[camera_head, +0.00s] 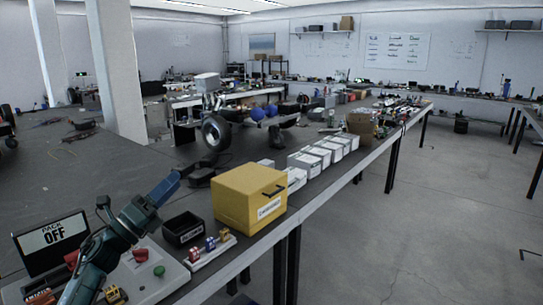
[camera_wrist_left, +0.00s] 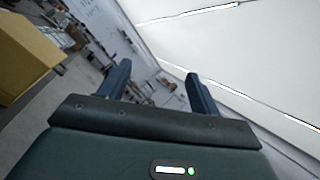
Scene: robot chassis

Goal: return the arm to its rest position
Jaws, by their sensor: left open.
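My left arm comes in from the lower left in the head view. My left gripper (camera_head: 172,186) is raised above the workbench, beside the yellow box and near the small black bin. In the left wrist view the two dark fingers of my left gripper (camera_wrist_left: 156,70) stand apart with nothing between them. Beyond them are a pale wall and a bright ceiling. My right gripper is in neither view.
A yellow box (camera_head: 240,200) with a dark handle stands to the right of my left gripper. A black bin (camera_head: 183,230) and small colored blocks (camera_head: 210,243) sit in front. A screen (camera_head: 51,243) reads "PACK OFF". White boxes (camera_head: 305,163) line the bench.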

